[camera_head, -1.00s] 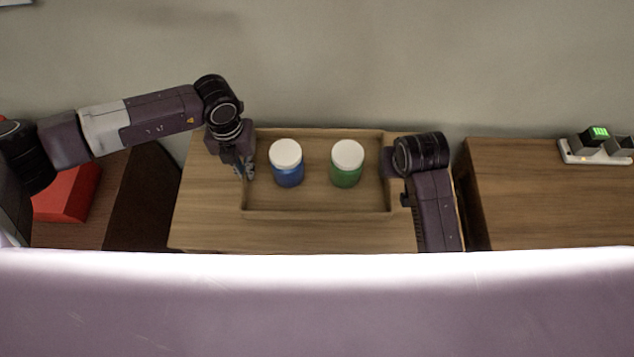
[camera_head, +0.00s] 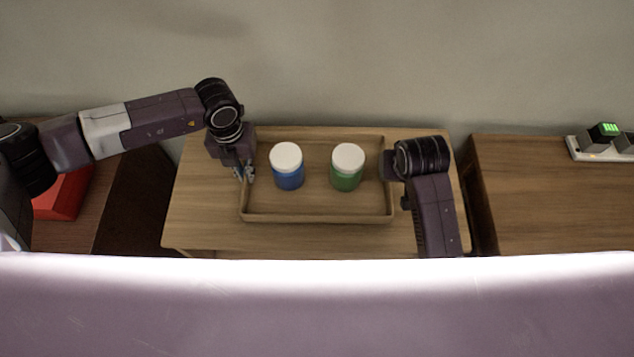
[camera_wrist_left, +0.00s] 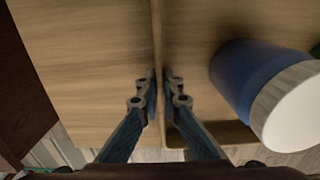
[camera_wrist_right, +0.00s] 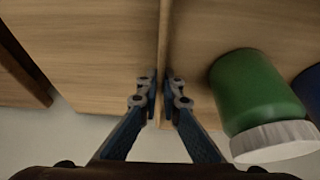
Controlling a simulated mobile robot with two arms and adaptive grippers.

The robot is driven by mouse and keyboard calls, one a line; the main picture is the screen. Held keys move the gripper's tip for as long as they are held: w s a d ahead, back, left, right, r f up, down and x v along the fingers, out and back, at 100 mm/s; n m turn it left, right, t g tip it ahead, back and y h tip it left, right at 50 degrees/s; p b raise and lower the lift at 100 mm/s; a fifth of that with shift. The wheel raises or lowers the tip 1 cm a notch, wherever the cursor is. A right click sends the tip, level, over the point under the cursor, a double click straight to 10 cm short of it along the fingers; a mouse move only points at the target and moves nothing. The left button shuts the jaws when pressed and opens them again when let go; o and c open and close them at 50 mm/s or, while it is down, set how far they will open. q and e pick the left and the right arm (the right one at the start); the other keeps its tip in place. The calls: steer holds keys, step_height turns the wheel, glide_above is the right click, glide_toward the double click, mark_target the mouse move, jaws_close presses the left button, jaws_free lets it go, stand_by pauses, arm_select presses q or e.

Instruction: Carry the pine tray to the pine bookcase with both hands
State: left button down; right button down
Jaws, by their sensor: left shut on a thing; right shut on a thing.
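The pine tray (camera_head: 318,217) is a shallow wooden box over the pale wooden top of a piece of furniture. A blue jar (camera_head: 288,178) and a green jar (camera_head: 346,180), both white-lidded, stand upright in it. My left gripper (camera_head: 245,174) is shut on the tray's left wall, which runs between its fingers in the left wrist view (camera_wrist_left: 160,90). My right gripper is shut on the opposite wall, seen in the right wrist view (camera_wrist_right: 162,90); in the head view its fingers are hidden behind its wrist. I cannot tell whether the tray touches the surface below.
The pale wooden furniture top (camera_head: 200,205) lies under the tray. A brown wooden cabinet (camera_head: 550,190) stands to the right, with a power strip (camera_head: 598,150) on it. A red box (camera_head: 62,195) sits on dark furniture at the left. The wall is close behind.

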arm_select(q)
steer(key=shift+f+b, duration=0.4)
steer(key=shift+f, duration=0.15)
arm_select(e)
steer(key=shift+f, duration=0.55)
arm_select(q)
steer(key=c, duration=2.1)
jaws_free()
arm_select(e)
steer(key=c, duration=2.1)
jaws_free()
arm_select(q)
steer(key=shift+r, duration=0.15)
arm_select(e)
steer(key=shift+r, duration=0.25)
steer(key=v, duration=1)
steer(key=shift+s+a+r, duration=0.1)
steer(key=shift+s, duration=0.05)
arm_select(q)
steer(key=shift+r, duration=5.9)
arm_select(e)
steer(key=shift+s+r, duration=0.35)
steer(key=shift+r, duration=0.25)
